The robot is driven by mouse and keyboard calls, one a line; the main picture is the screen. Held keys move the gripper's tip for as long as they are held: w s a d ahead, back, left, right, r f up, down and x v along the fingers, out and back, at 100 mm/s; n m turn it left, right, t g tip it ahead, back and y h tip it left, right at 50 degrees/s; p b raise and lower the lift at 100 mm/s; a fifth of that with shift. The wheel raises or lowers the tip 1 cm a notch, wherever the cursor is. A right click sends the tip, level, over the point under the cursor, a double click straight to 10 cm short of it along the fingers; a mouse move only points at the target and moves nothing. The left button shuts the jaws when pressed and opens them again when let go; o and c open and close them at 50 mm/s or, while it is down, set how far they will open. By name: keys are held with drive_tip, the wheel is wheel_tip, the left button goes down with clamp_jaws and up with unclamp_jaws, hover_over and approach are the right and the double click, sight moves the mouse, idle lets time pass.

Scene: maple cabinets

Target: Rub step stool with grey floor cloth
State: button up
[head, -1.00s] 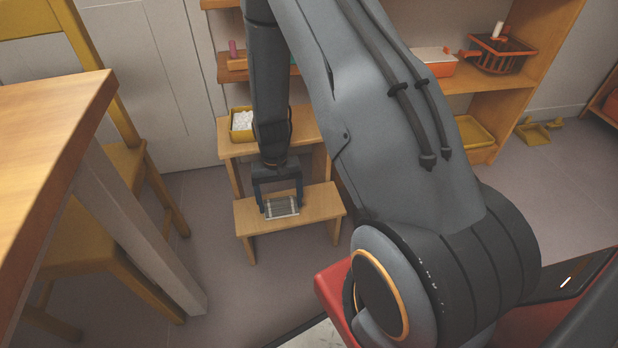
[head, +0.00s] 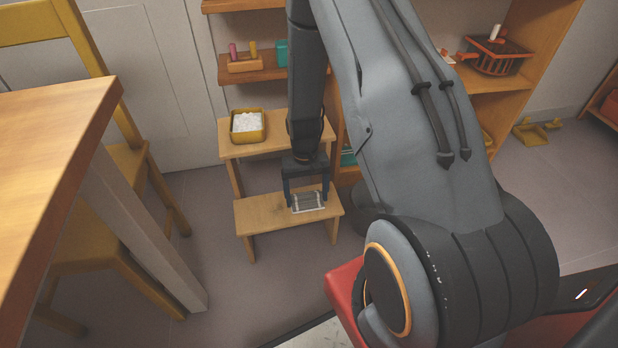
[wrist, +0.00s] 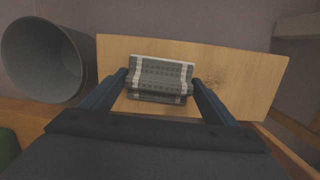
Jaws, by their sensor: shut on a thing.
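The step stool (head: 262,213) is light wood with a lower step and a higher step (head: 262,143). The grey floor cloth (head: 308,201) is folded, with pale stripes near its ends. My gripper (head: 307,204) is shut on the cloth, over the right part of the lower step. In the wrist view the cloth (wrist: 160,78) sits between my two fingers (wrist: 160,88), against or just above the step (wrist: 115,65). The cloth's underside is hidden.
A yellow tub of white pieces (head: 247,125) stands on the higher step. A wooden table (head: 60,150) and yellow chair (head: 145,170) are at the left. Shelves (head: 490,85) stand behind. A grey bin (wrist: 45,60) shows beside the stool in the wrist view.

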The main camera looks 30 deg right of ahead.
drive_tip(key=shift+a+r+p, duration=0.15)
drive_tip(key=shift+r+p, duration=2.55)
drive_tip(key=shift+r, duration=1.25)
